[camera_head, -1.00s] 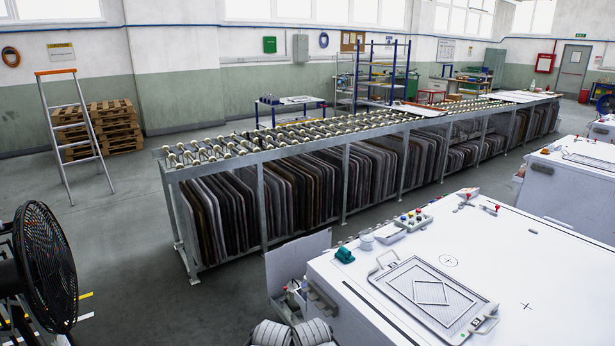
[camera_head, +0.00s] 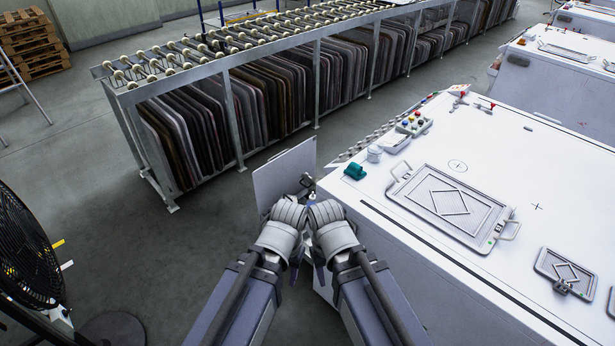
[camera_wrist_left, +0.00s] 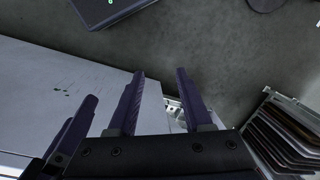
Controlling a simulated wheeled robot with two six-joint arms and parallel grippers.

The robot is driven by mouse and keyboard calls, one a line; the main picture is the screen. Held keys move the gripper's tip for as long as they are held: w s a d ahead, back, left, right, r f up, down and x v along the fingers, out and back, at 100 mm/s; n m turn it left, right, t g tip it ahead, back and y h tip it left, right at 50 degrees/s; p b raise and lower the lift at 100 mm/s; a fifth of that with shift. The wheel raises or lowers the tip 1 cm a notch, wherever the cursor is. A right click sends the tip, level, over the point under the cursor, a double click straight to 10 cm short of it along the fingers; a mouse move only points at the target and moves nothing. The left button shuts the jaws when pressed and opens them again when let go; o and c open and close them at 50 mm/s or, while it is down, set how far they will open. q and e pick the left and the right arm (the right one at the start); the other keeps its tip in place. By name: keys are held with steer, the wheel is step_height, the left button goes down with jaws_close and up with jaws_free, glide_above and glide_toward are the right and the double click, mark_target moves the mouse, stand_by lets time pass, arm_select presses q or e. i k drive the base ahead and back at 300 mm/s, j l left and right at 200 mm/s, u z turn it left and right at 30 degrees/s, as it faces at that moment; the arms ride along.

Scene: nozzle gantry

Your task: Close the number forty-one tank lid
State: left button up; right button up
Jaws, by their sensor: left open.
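A white machine (camera_head: 400,235) stands at the right, with a large framed plate (camera_head: 450,200) lying flat on its top. The plate has a diamond mark and a handle at each end. A smaller framed plate (camera_head: 567,272) with a latch lies flat near the right edge. A pale panel (camera_head: 285,175) stands out from the machine's left end. I can read no number forty-one, so I cannot tell which is the lid. My left gripper (camera_head: 296,268) is open beside that end; its fingers show in the left wrist view (camera_wrist_left: 160,75). My right gripper (camera_head: 320,276) is close beside it, its jaws mostly hidden.
A long roller-topped rack (camera_head: 280,95) of upright slabs stands behind. A teal object (camera_head: 355,172), a white cup (camera_head: 374,154) and a button box (camera_head: 413,124) sit on the machine's top. A black fan (camera_head: 25,245) stands at the left. Floor between is clear.

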mark_target(309, 181)
steer(key=i+j+z, duration=0.2)
steer(key=i+j, duration=0.2)
steer(key=j, duration=0.15)
steer(key=i+j+z, duration=0.25)
steer(key=i+j, duration=0.15)
steer(key=j, duration=0.2)
steer(key=i+j+z, duration=0.1)
steer(key=j, duration=0.25)
steer(key=i+j+z, duration=0.1)
steer(key=j, duration=0.25)
steer(key=i+j+z, duration=0.25)
steer(key=i+j, duration=0.15)
steer(key=j, duration=0.35)
